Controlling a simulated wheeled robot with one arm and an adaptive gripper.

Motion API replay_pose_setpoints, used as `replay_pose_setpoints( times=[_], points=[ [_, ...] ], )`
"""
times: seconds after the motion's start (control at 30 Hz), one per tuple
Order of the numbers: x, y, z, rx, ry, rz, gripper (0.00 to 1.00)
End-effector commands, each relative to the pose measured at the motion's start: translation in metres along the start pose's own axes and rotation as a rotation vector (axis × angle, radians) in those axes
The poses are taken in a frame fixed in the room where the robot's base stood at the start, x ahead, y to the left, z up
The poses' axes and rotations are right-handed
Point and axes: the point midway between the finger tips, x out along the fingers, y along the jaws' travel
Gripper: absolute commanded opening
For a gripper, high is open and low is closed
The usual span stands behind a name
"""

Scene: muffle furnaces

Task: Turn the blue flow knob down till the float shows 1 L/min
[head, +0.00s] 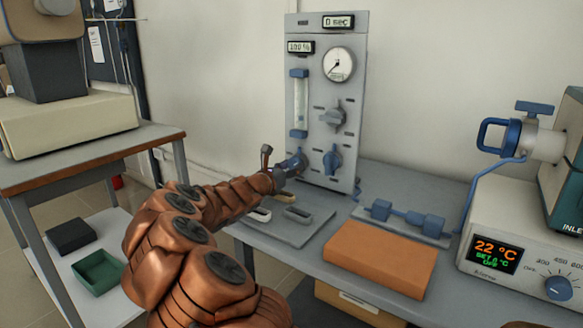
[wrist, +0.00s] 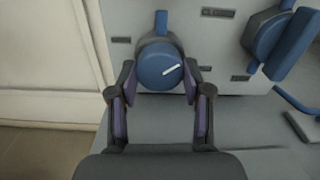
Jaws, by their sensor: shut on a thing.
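The blue flow knob (wrist: 158,66) is round with a white pointer line, which points to the upper right in the wrist view. My gripper (wrist: 160,82) has a finger on each side of it and is shut on it. In the head view my gripper (head: 284,174) reaches the lower left of the grey panel (head: 352,102), and the flow knob (head: 299,160) is partly hidden there. The flow tube (head: 299,104) stands upright above, with blue end fittings. The float's height is too small to read.
A grey valve handle (head: 333,117) and a blue valve handle (head: 333,160) sit right of the tube and knob. A dial gauge (head: 338,64) is above.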

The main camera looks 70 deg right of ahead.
Motion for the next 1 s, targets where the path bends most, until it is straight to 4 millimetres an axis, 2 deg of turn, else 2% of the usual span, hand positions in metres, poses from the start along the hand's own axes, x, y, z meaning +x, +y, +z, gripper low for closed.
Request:
replay_pose_setpoints(
  times=[0.17,0.2,0.4,0.77,1.0],
  points=[
    [0.000,0.000,0.000,-0.001,0.000,0.000,0.14],
    [0.000,0.000,0.000,-0.001,0.000,0.000,0.52],
    [0.000,0.000,0.000,-0.001,0.000,-0.001,0.73],
    [-0.001,0.000,0.000,-0.002,0.000,0.000,0.74],
    [-0.022,0.001,0.001,-0.003,-0.001,0.001,0.74]
  ],
)
